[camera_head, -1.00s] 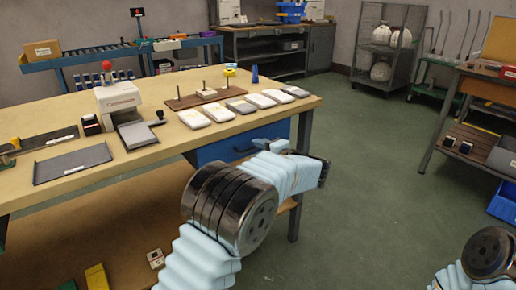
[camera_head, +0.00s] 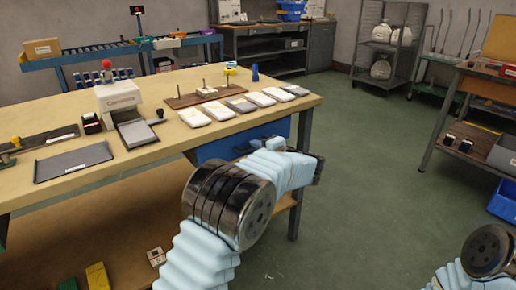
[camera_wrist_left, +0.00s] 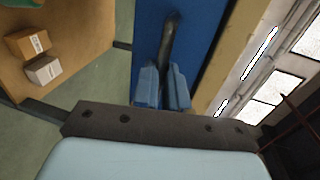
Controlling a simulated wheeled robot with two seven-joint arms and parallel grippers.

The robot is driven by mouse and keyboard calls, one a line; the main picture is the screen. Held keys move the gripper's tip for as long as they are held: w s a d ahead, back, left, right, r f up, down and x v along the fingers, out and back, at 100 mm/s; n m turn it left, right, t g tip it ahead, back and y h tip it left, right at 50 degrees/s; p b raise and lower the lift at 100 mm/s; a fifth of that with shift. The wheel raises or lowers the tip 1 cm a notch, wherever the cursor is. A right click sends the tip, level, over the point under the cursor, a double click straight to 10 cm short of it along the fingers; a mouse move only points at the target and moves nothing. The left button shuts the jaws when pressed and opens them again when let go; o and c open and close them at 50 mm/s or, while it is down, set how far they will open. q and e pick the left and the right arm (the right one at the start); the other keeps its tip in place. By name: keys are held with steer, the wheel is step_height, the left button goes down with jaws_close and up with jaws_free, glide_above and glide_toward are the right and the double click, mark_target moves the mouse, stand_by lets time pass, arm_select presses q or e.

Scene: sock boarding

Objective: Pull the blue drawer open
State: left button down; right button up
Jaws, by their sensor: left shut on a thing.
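The blue drawer (camera_head: 225,146) is set under the top of the workbench, and its front also shows in the left wrist view (camera_wrist_left: 191,40). Its dark bar handle (camera_wrist_left: 168,45) runs down between the fingers of my left gripper (camera_wrist_left: 163,88), which is shut on it. In the head view my left arm covers part of the drawer front and most of the handle. The drawer looks closed or nearly so; I cannot tell exactly. My right gripper is not in view; only a part of my right arm shows at the lower right corner.
The wooden workbench (camera_head: 150,150) carries a press (camera_head: 118,97), a dark flat tray (camera_head: 73,162) and a row of folded packs. Small boxes (camera_wrist_left: 42,70) lie on the lower shelf. A bench stands at the right. The green floor between is clear.

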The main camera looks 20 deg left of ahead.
arm_select(q)
steer(key=f+b+v, duration=0.2)
steer(key=f+v, duration=0.1)
steer(key=v, duration=1.1)
steer(key=d+f+b+v, duration=0.1)
steer(key=f+b+v, duration=0.1)
steer(key=v, duration=1.2)
steer(key=shift+s+d+f, duration=0.2)
steer(key=shift+s+f, duration=0.3)
steer(key=shift+f, duration=0.05)
steer(key=c, duration=1.2)
jaws_free()
steer(key=shift+o, duration=0.2)
